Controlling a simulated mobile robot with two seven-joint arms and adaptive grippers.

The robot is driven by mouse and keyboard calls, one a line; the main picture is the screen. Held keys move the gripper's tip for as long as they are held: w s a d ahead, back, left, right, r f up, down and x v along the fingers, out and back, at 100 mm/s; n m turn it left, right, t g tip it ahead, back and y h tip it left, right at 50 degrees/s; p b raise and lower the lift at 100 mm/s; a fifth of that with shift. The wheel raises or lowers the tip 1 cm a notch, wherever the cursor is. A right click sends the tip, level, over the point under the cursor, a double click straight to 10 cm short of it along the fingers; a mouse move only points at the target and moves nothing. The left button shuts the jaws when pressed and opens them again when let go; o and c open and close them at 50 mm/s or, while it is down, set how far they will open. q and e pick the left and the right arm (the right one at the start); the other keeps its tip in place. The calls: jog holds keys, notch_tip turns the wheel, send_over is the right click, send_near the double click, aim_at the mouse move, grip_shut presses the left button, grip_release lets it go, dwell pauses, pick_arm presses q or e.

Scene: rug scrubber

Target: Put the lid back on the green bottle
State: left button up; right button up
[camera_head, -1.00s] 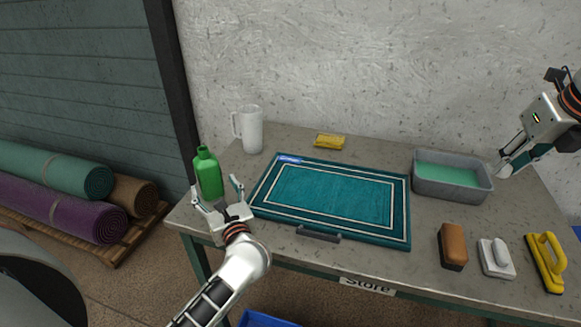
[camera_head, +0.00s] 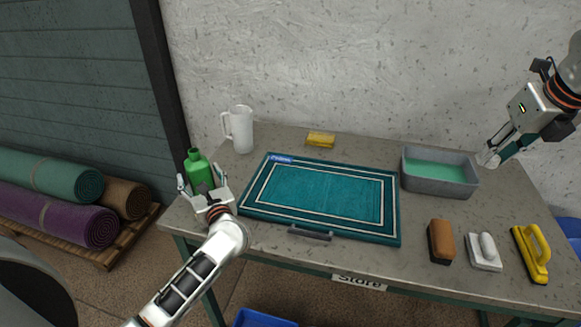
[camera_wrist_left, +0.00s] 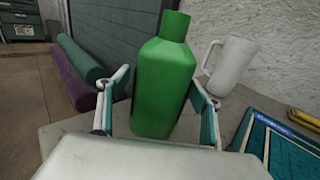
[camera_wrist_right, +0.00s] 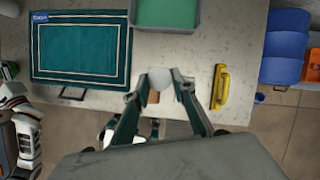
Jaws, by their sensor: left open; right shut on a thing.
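The green bottle (camera_head: 200,165) stands upright at the table's left end, its neck showing no lid. My left gripper (camera_head: 202,181) is open, with one finger on each side of the bottle. In the left wrist view the bottle (camera_wrist_left: 163,85) stands between the fingers, with gaps visible beside it. My right gripper (camera_head: 489,157) is at the right, above the table near the grey tub. It is shut on a small whitish rounded piece (camera_wrist_right: 158,79), seen between its fingertips in the right wrist view. I cannot tell for sure that this is the lid.
A white jug (camera_head: 240,130) stands behind the bottle. A teal rug on a board (camera_head: 325,190) fills the middle. A grey tub (camera_head: 440,186) with green liquid, a yellow sponge (camera_head: 320,139), a brown brush (camera_head: 441,242), a white scrubber (camera_head: 485,250) and a yellow-handled brush (camera_head: 530,254) lie around it.

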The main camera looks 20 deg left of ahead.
pick_arm(q)
jog(key=c, duration=1.6)
jog(key=shift+r, duration=0.15)
jog(key=shift+c, duration=0.2)
